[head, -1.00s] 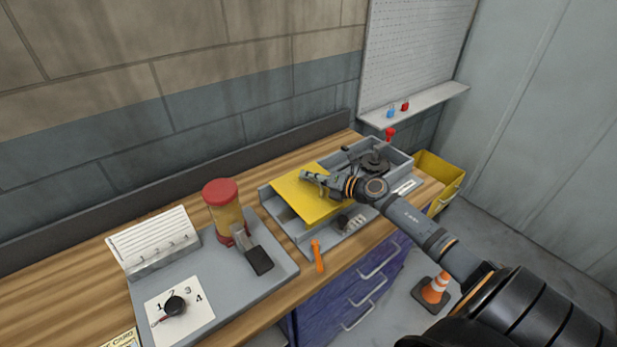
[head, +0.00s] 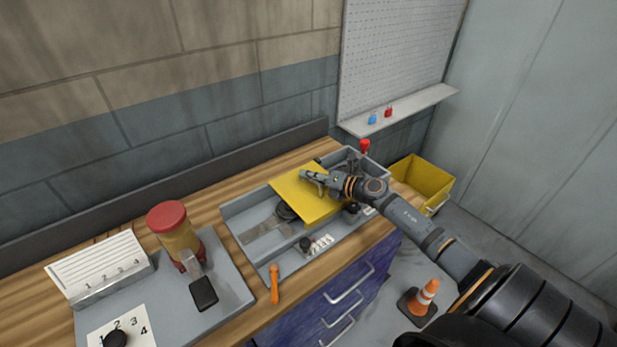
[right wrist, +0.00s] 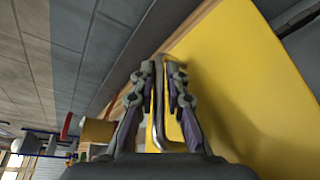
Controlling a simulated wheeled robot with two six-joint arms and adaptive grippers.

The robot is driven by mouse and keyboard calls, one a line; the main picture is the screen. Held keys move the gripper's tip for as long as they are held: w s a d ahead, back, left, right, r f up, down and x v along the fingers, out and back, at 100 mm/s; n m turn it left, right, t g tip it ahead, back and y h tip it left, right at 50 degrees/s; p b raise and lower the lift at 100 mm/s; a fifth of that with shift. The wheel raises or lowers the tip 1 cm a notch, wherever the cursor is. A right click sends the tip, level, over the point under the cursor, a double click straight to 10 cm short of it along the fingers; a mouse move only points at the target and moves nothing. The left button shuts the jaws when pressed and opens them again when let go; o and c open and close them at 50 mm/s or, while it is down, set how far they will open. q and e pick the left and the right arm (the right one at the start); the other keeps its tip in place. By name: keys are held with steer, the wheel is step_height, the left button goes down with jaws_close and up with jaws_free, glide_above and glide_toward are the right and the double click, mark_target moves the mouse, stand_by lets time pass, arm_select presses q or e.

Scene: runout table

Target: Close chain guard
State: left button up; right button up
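The chain guard (head: 308,198) is a flat yellow panel lying over the middle of a grey tray-like housing (head: 247,202) on the bench. A dark round wheel (head: 285,213) shows at the guard's left edge. More dark parts at the housing's right end are partly hidden by my arm. My right gripper (head: 308,176) is at the guard's upper face. In the right wrist view its fingers (right wrist: 163,68) are closed around a grey bar handle (right wrist: 158,125) beside the yellow panel (right wrist: 245,75). My left gripper is in neither view.
An orange handle (head: 274,284) sits at the housing's front edge. A red-topped jar (head: 173,238) stands on a grey plate at left. A red knob (head: 365,146) rises at the housing's back right.

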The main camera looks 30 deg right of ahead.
mark_target(311, 185)
steer(key=o, duration=0.4)
steer(key=shift+d+f, duration=0.1)
steer(key=shift+d, duration=0.2)
steer(key=shift+c, duration=0.2)
steer(key=shift+a, duration=0.2)
steer(key=shift+r, duration=0.45)
steer(key=r, duration=0.9)
steer(key=shift+s+r, duration=0.2)
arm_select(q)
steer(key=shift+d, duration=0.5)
arm_select(e)
steer(key=shift+w+f, duration=0.15)
steer(key=shift+w, duration=0.05)
steer(key=shift+s, duration=0.1)
